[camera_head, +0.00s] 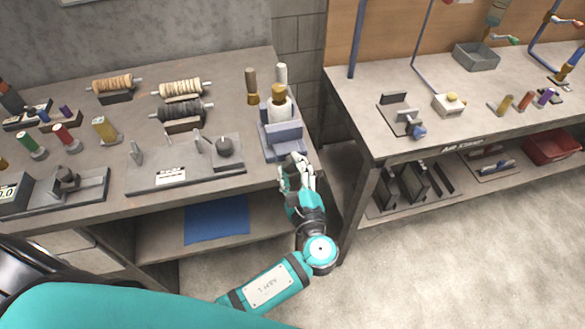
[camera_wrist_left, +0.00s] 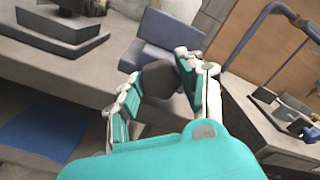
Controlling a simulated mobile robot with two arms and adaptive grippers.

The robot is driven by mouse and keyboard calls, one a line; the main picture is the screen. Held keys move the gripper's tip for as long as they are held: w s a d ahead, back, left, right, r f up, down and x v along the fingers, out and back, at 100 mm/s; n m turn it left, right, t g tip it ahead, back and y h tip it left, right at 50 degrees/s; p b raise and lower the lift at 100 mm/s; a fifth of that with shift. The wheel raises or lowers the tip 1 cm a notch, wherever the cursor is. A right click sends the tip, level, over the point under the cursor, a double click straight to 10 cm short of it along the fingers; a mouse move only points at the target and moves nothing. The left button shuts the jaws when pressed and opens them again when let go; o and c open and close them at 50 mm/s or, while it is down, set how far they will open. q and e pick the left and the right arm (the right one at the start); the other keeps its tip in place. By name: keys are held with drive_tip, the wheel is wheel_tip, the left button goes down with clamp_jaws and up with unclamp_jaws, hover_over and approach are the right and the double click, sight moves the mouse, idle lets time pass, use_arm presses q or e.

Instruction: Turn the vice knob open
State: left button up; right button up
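The blue-grey vice (camera_head: 283,141) stands at the right front corner of the left workbench. It also shows in the left wrist view (camera_wrist_left: 172,30), just beyond my fingers. Its dark grey faceted knob (camera_wrist_left: 159,79) faces my left gripper; in the head view the gripper hides it. My left gripper (camera_head: 294,165) is at the bench's front edge, in front of the vice. In the left wrist view, its fingers (camera_wrist_left: 157,67) are spread, one on each side of the knob. I cannot tell whether the right-hand finger touches it. My right gripper is not in view.
A gap separates this bench from the right workbench (camera_head: 360,120). A blue mat (camera_head: 217,219) lies on the lower shelf.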

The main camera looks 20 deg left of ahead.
use_arm(q)
drive_tip(key=o, duration=0.4)
drive_tip(key=shift+o, duration=0.2)
drive_tip(key=v, duration=1.2)
